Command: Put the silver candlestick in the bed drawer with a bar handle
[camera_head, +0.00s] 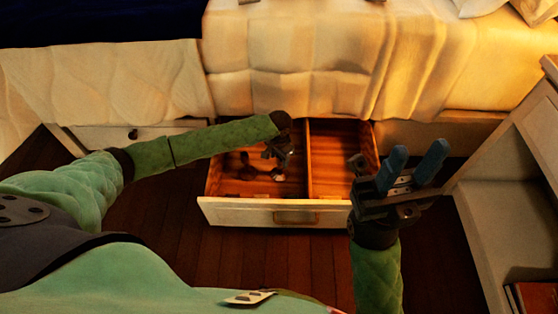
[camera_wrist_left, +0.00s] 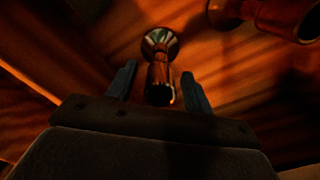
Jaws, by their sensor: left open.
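The bed drawer with a bar handle (camera_head: 297,217) is pulled out and has a left and a right compartment. My left gripper (camera_head: 282,160) reaches down into the left compartment. In the left wrist view, its fingers (camera_wrist_left: 158,85) are apart, with a shiny candlestick-like piece (camera_wrist_left: 160,42) between and beyond them. This looks like the silver candlestick, which shows as a small pale piece (camera_head: 278,174) in the head view. Its lower part is hidden by the gripper, and I cannot tell whether the fingers touch it. My right gripper (camera_head: 412,165) is open and empty, right of the drawer.
A dark, coppery object (camera_wrist_left: 268,14) lies in the left compartment near the candlestick; its shape is unclear. The right compartment (camera_head: 335,160) looks empty. A closed drawer with a round knob (camera_head: 132,134) is at left. A pale shelf unit (camera_head: 505,190) stands at right.

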